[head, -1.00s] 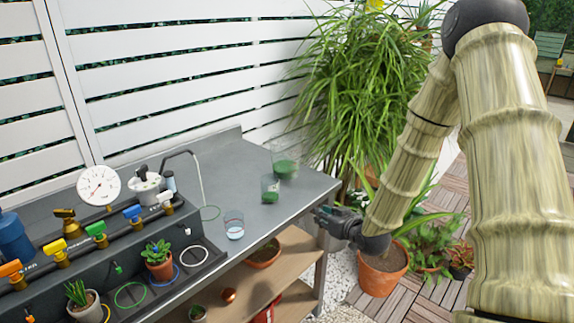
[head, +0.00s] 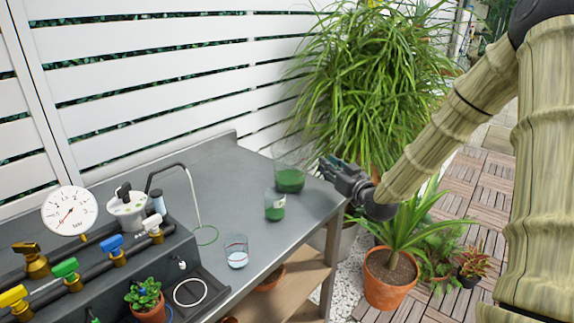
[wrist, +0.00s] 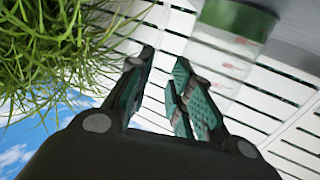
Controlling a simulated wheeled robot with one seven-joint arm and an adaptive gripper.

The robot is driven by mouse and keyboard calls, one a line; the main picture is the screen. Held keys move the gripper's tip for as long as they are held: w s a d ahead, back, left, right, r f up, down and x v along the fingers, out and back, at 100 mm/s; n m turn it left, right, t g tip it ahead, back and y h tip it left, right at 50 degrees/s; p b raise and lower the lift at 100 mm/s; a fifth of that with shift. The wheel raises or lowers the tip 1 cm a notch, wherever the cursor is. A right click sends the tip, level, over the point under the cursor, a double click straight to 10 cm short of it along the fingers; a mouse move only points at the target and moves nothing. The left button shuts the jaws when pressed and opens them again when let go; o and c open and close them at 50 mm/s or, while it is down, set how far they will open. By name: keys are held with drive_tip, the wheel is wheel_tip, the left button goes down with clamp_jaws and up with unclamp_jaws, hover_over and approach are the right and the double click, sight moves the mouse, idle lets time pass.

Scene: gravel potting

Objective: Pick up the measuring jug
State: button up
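A large clear vessel with green contents (head: 290,181) stands upright near the bench's far right corner; I take it for the measuring jug. In the wrist view a clear vessel (wrist: 232,50) with a green fill and faint red marks shows at the upper right, upside down in the picture. It looks like the same one. My gripper (head: 326,168) is just right of the large vessel in the head view, apart from it. In the wrist view my gripper (wrist: 165,65) has its fingers apart with nothing between them.
A smaller clear vessel with green contents (head: 275,208) stands close in front of the large one. A glass with pale contents (head: 236,254) is nearer. The grey bench (head: 225,180) is bare behind them. A potted plant (head: 388,282) stands below my arm.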

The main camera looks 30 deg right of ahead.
drive_tip(key=shift+w+d+r, duration=0.1)
drive_tip(key=shift+w+d, duration=0.05)
drive_tip(key=shift+w, duration=2.3)
drive_tip(key=shift+w+d+r, duration=0.1)
drive_tip(key=shift+w, duration=2.3)
clamp_jaws()
